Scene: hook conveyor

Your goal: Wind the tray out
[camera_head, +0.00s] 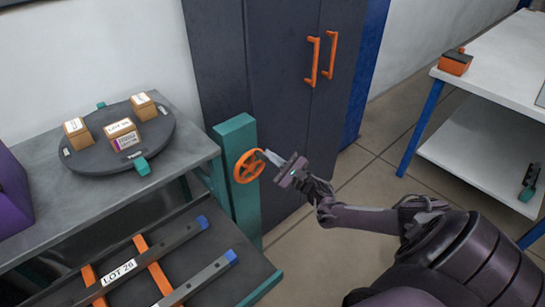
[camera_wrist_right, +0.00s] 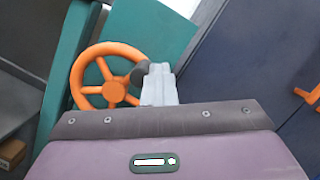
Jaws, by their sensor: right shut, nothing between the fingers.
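An orange spoked handwheel (camera_head: 248,166) is mounted on a teal post (camera_head: 238,135) beside the bench. It also shows in the right wrist view (camera_wrist_right: 107,78), with a dark knob (camera_wrist_right: 139,75) on its right rim. My right gripper (camera_head: 268,157) is shut and empty, its pale fingers at the wheel's right side. In the right wrist view the fingertips (camera_wrist_right: 160,70) look right beside the knob; whether they touch it I cannot tell. My left gripper is out of view.
A grey bench (camera_head: 185,165) holds a round dark turntable (camera_head: 90,155) with several small boxes. A dark cabinet (camera_head: 285,110) with orange handles stands behind the wheel. A white table (camera_head: 490,110) stands at the right. Tiled floor is open between.

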